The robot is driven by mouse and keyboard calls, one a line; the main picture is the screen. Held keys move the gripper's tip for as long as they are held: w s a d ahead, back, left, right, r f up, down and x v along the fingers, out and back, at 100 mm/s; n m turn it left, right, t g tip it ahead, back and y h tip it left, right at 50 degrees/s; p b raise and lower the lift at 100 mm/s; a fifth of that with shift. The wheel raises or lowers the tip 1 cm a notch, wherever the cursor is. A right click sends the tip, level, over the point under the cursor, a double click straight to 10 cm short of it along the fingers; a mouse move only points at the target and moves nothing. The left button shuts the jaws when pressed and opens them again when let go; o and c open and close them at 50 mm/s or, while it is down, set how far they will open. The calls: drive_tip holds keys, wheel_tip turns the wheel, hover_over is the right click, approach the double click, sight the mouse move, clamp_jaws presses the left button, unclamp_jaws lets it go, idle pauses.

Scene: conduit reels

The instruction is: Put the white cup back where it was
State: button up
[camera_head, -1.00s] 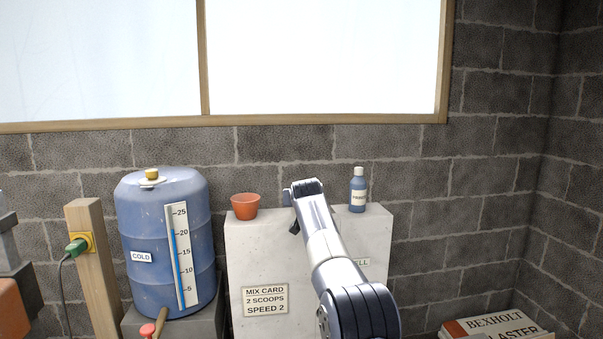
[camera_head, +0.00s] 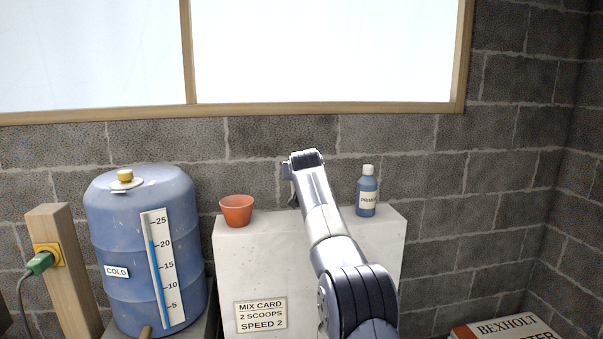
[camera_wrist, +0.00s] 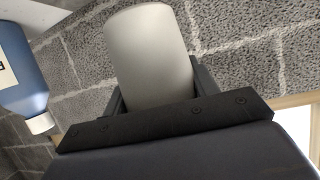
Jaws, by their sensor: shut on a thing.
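The white cup (camera_wrist: 150,50) shows pale grey in the wrist view, between the dark fingers of my gripper (camera_wrist: 156,88). My gripper is shut on it. In the head view the cup is hidden behind my arm. My arm's end is above the top of the pale block (camera_head: 255,265), between an orange pot and a blue bottle. The cup's full shape and rim are not clear in the wrist view.
The orange pot (camera_head: 236,210) stands on the block's left end, the blue bottle (camera_head: 367,192) on its right. The bottle also shows in the wrist view (camera_wrist: 20,70). A blue drum (camera_head: 140,240) stands at left. A brick wall is behind.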

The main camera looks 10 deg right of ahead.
wheel_tip(320, 180, down, 5)
drive_tip(key=shift+s+b, duration=0.1)
drive_tip(key=shift+b, duration=0.25)
drive_tip(key=shift+f+b, duration=0.6)
drive_tip(key=shift+f, duration=0.05)
drive_tip(key=shift+f+b, duration=0.35)
drive_tip(key=shift+f, duration=0.15)
drive_tip(key=o, duration=1.1)
drive_tip(key=b+v, duration=0.5)
drive_tip(key=v, duration=0.5)
drive_tip(key=shift+s, duration=0.35)
